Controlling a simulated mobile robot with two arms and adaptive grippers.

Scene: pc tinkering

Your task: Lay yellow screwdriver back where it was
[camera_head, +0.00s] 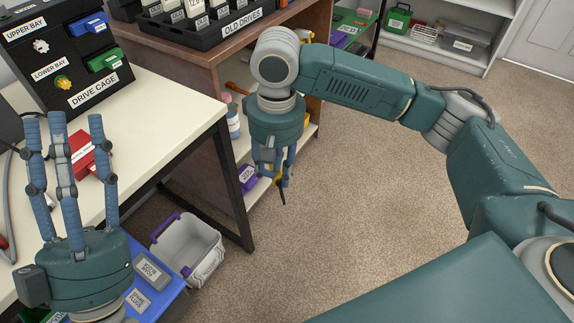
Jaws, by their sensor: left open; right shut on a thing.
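My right gripper (276,172) hangs with its fingers pointing down in front of the open shelves of the brown cabinet. It is shut on the yellow screwdriver (267,180), of which only a bit of yellow and a dark tip below the fingers show. The fingers hide most of it. My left gripper (66,122) is open and empty at the left, its fingers pointing up in front of the white table.
The brown cabinet (188,62) holds a tray of old drives (235,28) on top and bottles (232,120) on a shelf. A red drive (82,150) lies on the white table (203,108). A grey bin (190,245) stands below. Carpet at right is clear.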

